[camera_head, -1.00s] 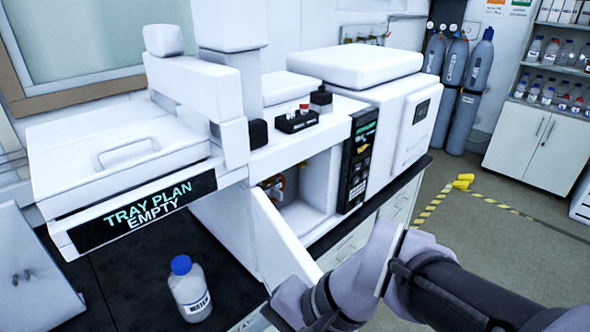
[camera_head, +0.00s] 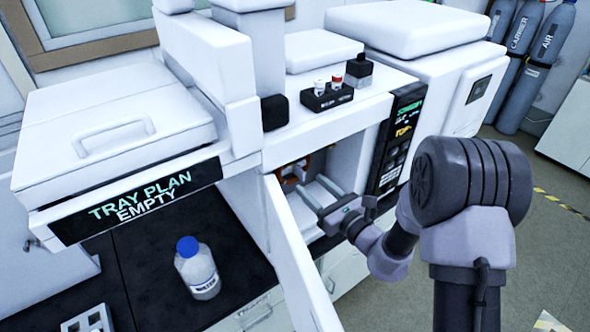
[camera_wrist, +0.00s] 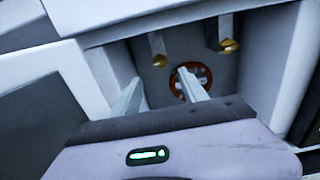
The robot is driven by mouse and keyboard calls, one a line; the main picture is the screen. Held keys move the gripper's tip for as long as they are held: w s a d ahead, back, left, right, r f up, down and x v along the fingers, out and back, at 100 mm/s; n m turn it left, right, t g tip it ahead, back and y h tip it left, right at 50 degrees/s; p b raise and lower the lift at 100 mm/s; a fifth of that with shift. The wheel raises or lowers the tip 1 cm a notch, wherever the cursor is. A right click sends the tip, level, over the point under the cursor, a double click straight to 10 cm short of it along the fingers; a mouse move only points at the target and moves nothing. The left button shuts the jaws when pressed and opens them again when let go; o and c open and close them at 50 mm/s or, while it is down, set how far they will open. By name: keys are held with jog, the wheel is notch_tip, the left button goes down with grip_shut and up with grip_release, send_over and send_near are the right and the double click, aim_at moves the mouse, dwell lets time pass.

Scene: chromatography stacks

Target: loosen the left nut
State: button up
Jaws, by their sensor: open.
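In the wrist view two brass-coloured nuts hang at the lower ends of pale posts in the open compartment. The left nut (camera_wrist: 159,60) is at the upper middle, and the right nut (camera_wrist: 229,46) is to its right. My gripper (camera_wrist: 159,74) is open, with the left nut showing beyond the gap between its fingers; the fingers appear apart from both nuts. In the head view my gripper (camera_head: 316,187) reaches into the compartment mouth. The nuts are not distinct in the head view.
An orange ring (camera_wrist: 191,82) sits on the compartment's back wall, partly behind my right finger. The white door (camera_head: 296,262) stands open left of my arm. The control panel (camera_head: 401,138) borders the right. A water bottle (camera_head: 197,268) stands on the dark bench.

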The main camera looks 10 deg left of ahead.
aim_at(291, 166)
jog(key=x, duration=0.9)
jog(key=shift+b, duration=0.35)
jog(key=shift+d, duration=0.1)
grip_shut()
